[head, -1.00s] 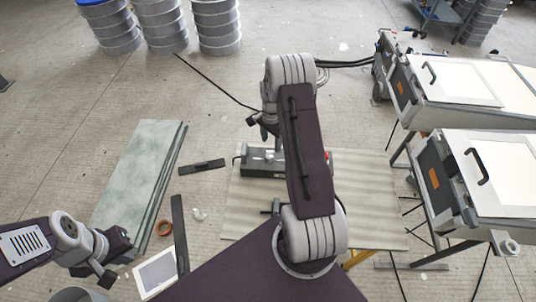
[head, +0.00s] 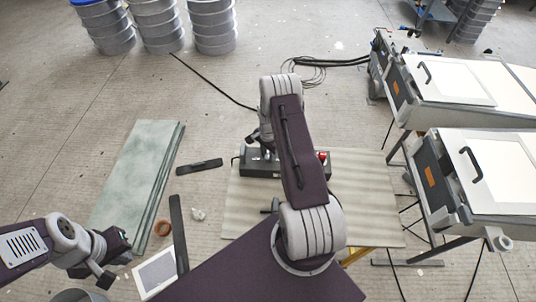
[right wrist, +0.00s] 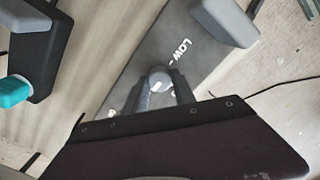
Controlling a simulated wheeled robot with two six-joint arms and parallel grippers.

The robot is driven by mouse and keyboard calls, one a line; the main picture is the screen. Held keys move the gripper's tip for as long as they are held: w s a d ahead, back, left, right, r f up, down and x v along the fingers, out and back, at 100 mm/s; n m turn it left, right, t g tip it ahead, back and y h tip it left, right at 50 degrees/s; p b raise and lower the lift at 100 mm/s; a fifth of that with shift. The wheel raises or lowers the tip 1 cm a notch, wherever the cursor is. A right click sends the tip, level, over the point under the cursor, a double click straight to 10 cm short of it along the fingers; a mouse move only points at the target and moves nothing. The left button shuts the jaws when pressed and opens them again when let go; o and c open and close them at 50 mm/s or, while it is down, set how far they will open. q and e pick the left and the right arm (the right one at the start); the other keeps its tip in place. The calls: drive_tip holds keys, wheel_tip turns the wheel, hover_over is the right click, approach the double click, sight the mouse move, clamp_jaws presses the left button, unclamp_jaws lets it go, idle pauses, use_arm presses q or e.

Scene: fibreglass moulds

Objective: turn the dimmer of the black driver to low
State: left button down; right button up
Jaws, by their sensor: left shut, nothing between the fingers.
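The black driver (head: 262,169) lies on the ribbed board in the head view, partly hidden by my right arm. In the right wrist view its dark top (right wrist: 187,62) shows the white word LOW and a round grey dimmer knob (right wrist: 158,79) with a pale mark. The two slim fingers of my right gripper (right wrist: 163,92) stand on either side of this knob, very close to it. I cannot tell whether they press on it. My left gripper (head: 106,267) is shut and empty at the lower left, far from the driver.
A red button (head: 323,157) shows right of my right arm. The ribbed board (head: 365,200) is mostly bare. Grey machines (head: 480,170) stand at the right. A teal-capped part (right wrist: 14,90) shows in the wrist view.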

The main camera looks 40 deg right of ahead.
clamp_jaws()
